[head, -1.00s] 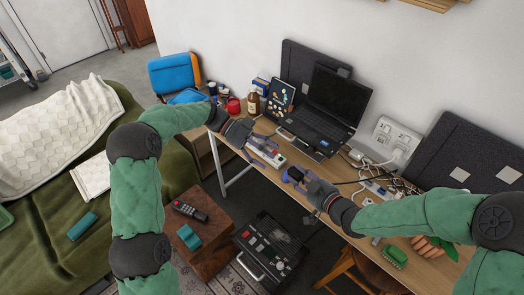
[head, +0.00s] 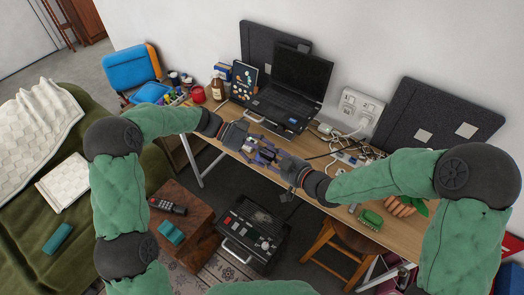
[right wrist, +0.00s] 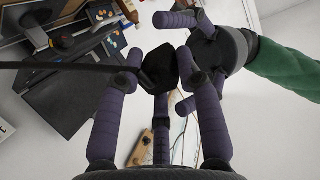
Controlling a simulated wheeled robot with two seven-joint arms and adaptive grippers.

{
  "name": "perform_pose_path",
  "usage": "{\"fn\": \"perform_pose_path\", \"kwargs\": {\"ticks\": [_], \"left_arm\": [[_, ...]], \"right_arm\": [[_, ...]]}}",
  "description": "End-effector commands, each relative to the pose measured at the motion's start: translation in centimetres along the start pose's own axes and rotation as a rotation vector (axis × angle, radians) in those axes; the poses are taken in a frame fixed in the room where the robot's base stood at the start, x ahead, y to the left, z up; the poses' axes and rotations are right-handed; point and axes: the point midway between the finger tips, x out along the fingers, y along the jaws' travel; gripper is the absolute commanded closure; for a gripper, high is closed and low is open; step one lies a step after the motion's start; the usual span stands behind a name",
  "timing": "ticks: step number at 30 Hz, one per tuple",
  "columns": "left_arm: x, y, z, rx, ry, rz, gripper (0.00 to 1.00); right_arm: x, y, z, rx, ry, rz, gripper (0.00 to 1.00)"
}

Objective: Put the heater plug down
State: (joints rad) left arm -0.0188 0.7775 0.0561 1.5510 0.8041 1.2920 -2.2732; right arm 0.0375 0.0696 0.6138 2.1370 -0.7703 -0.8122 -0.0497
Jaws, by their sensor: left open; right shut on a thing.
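The heater plug (right wrist: 158,66) is a small black block with a black cable running off to the left in the right wrist view. My right gripper (head: 272,158) is shut on it above the front edge of the desk; purple fingers flank it in the right wrist view. My left gripper (head: 250,143) is open, with its fingers close beside the plug; whether they touch it I cannot tell. In the head view the fingers largely hide the plug.
An open laptop (head: 300,80) stands behind the grippers on the wooden desk (head: 318,178). A black appliance (head: 252,238) stands on the floor below. A wooden stool (head: 335,250) is under the desk's right part.

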Motion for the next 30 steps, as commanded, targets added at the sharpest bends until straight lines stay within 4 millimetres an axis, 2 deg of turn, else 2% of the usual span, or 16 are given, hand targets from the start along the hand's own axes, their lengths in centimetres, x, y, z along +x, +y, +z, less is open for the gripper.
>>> {"fn": "perform_pose_path", "kwargs": {"ticks": [2, 6, 8, 9, 12, 13, 15, 26, 30], "left_arm": [[0.0, 0.0, 0.0, 0.000, 0.000, 0.000, 0.32], [0.0, 0.0, 0.0, 0.000, 0.000, 0.001, 0.71], [0.0, 0.0, 0.0, 0.000, 0.000, 0.000, 0.88], [0.0, 0.0, 0.0, 0.000, 0.000, 0.000, 0.91], [0.0, 0.0, 0.0, 0.000, -0.001, 0.000, 0.92], [0.0, 0.0, 0.0, 0.000, -0.001, -0.001, 0.92], [0.0, 0.0, 0.0, 0.000, -0.001, -0.001, 0.92], [0.0, 0.0, 0.0, 0.000, 0.000, 0.000, 0.92], [0.0, 0.0, 0.0, 0.000, 0.000, 0.000, 0.92]], "right_arm": [[0.0, 0.0, 0.0, 0.000, 0.000, 0.000, 1.00], [0.0, 0.0, 0.0, 0.000, 0.000, 0.000, 1.00], [0.0, 0.0, 0.0, 0.000, 0.001, 0.000, 1.00], [0.0, 0.0, 0.0, -0.001, 0.001, 0.000, 1.00], [0.0, 0.0, -0.1, -0.001, 0.001, 0.000, 1.00], [0.0, 0.0, -0.1, -0.001, 0.002, 0.000, 0.56], [0.0, 0.0, -0.1, -0.001, 0.002, 0.000, 0.37], [-0.1, 0.0, 0.0, 0.000, 0.001, 0.000, 0.37], [-1.2, 0.1, -0.1, -0.001, 0.001, 0.002, 0.37]]}}
